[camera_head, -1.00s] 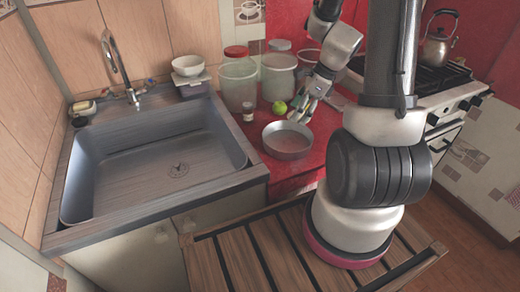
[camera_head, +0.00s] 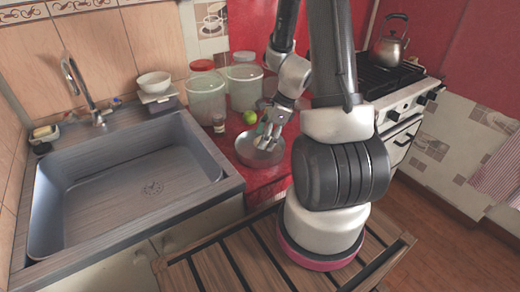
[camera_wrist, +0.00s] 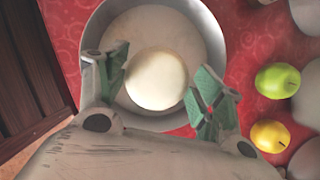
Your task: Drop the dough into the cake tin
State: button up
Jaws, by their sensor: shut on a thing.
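The cake tin (camera_head: 248,158) is a round grey metal pan on the red counter, right of the sink. In the wrist view the tin (camera_wrist: 216,38) lies beneath my gripper, with its rim around the dough. The dough (camera_wrist: 156,82) is a pale, smooth round ball. My gripper (camera_wrist: 160,76) is shut on the dough, with a green-padded finger on either side. In the head view my gripper (camera_head: 267,136) is over the tin and hides part of it. The dough cannot be made out there. I cannot tell its height above the tin's floor.
A green apple (camera_wrist: 278,80) and a yellow apple (camera_wrist: 269,136) lie right of the tin in the wrist view. Large jars (camera_head: 207,97) stand behind the tin. The sink (camera_head: 130,185) is to the left, the stove (camera_head: 400,80) to the right.

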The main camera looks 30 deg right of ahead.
jog(key=o, duration=1.3)
jog(key=shift+r, duration=0.1)
jog(key=v, duration=1.2)
jog(key=shift+d, duration=0.1)
